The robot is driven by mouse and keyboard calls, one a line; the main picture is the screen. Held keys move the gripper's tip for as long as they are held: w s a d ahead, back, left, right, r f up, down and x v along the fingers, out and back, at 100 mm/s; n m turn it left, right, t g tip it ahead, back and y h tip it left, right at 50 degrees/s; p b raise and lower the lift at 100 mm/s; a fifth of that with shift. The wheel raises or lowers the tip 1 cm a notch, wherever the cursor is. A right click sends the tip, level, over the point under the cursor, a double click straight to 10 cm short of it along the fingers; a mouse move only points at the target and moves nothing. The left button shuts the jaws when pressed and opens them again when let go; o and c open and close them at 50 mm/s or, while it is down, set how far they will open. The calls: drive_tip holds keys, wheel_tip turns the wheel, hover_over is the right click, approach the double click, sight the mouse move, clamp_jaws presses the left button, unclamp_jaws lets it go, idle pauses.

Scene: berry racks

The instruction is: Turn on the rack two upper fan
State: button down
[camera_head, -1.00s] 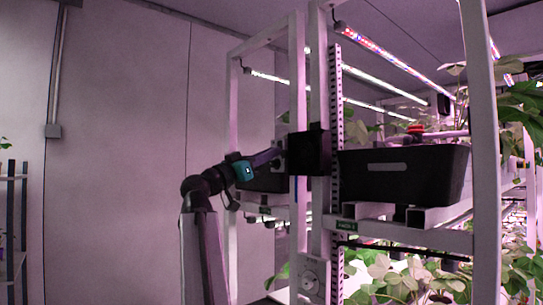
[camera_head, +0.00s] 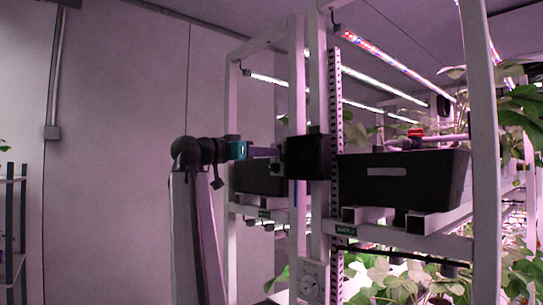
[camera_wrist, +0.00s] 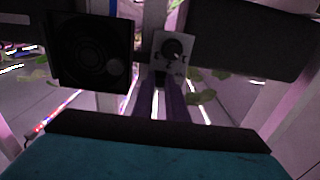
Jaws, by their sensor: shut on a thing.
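A square black fan box (camera_head: 307,157) is on the white rack post in the head view. In the wrist view a square black fan (camera_wrist: 90,50) with a round face is at upper left. Right of it is a pale plate (camera_wrist: 172,62) with a dark round dial (camera_wrist: 172,47). My gripper (camera_wrist: 161,80) has its purple fingers close together, pointing at the plate's lower edge. It is shut on a small dark thing there, mostly hidden. In the head view my gripper (camera_head: 276,154) is just left of the fan box.
Black planters (camera_head: 402,178) sit on the rack right of the fan box, and another planter (camera_head: 258,177) is behind the gripper. A lower dial plate (camera_head: 311,283) is on the same post. Lit LED bars (camera_head: 390,58) run above the plants.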

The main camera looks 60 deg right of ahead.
wheel_tip(320, 180, up, 4)
drive_tip(key=y+p, duration=0.2)
drive_tip(key=p, duration=0.2)
drive_tip(key=t+y+p, duration=0.1)
drive_tip(key=y+p, duration=0.2)
drive_tip(key=p, duration=0.1)
drive_tip(key=shift+s+d+f, duration=0.1)
drive_tip(key=shift+d+f, duration=0.05)
drive_tip(key=shift+d+t+y+p, duration=0.15)
drive_tip(key=shift+t+y+p, duration=0.35)
drive_tip(key=shift+p, duration=0.6)
drive_tip(key=shift+y, duration=0.3)
drive_tip(key=c, duration=1.8)
unclamp_jaws()
drive_tip(key=shift+s, duration=0.1)
drive_tip(key=shift+o, duration=0.2)
drive_tip(key=shift+p, duration=0.4)
